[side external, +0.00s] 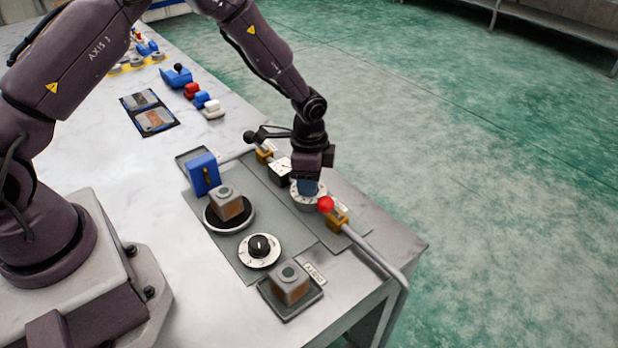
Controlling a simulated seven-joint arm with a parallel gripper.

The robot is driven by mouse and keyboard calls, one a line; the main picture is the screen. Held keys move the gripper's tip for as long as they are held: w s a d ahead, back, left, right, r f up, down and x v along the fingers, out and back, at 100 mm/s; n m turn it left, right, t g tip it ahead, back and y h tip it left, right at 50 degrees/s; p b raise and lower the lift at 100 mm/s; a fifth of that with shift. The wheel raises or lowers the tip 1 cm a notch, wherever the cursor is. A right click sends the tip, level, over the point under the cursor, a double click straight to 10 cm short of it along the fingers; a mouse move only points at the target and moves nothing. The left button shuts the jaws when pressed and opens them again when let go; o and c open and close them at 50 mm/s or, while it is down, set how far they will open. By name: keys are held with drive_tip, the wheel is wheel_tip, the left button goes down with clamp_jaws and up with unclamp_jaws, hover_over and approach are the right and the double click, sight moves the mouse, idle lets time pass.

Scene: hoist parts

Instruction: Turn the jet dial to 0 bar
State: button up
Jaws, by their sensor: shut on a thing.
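My gripper (309,184) points straight down over a round dial (306,203) near the table's right edge. The dial has a pale, marked face on a grey round base. The gripper is shut on the dial's knob, which is mostly hidden by the jaws. The dial's pointer and setting cannot be read. A second dial (260,249) with a black knob and white marked face sits nearer the camera, clear of my gripper. No label that names the jet dial can be read.
A red-knobbed valve (326,205) on a grey pipe (372,255) stands close right of my gripper. A brown block (229,207) sits on a round plate, another block (290,285) on a tray. A blue part (204,174) stands behind.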

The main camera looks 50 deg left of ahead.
drive_tip(key=n, duration=0.5)
drive_tip(key=shift+n, duration=0.3)
drive_tip(key=n, duration=0.5)
drive_tip(key=shift+n, duration=0.4)
drive_tip(key=o, duration=0.9)
wheel_tip(320, 180, up, 13)
